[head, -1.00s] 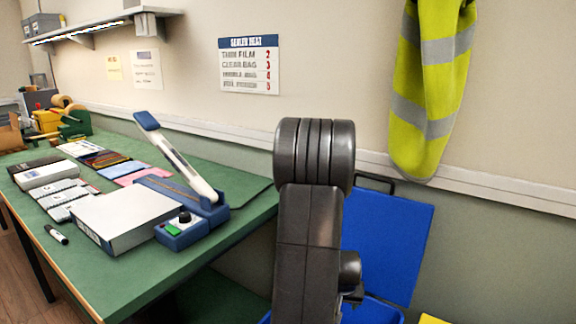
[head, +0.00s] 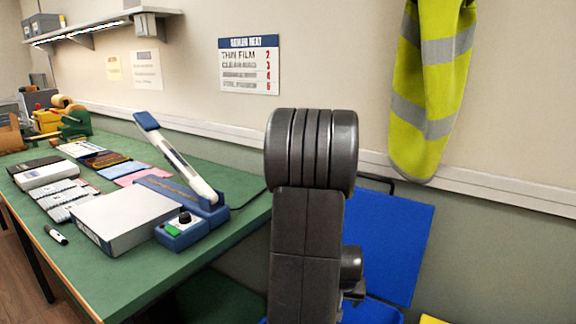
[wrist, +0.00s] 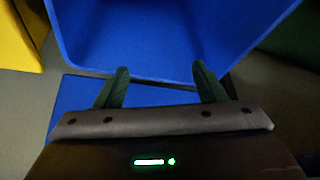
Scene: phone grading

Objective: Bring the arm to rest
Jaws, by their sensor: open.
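My arm stands upright in the middle of the head view, in front of the wall and beside the table's right end. My gripper (wrist: 160,88) shows in the wrist view with its two dark fingers spread apart and nothing between them. It is over or in front of a blue bin (wrist: 165,40), whose inside opens beyond the fingertips. I cannot tell how far the fingertips are from the bin. In the head view the gripper itself is hidden behind or below my arm.
The green table (head: 135,285) holds a blue sealer (head: 180,232), a white box (head: 122,222), and a marker (head: 56,235). The blue bin's raised lid (head: 395,245) stands behind my arm. A yellow vest (head: 430,100) hangs on the wall. A yellow object (wrist: 15,45) is at the wrist view's left.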

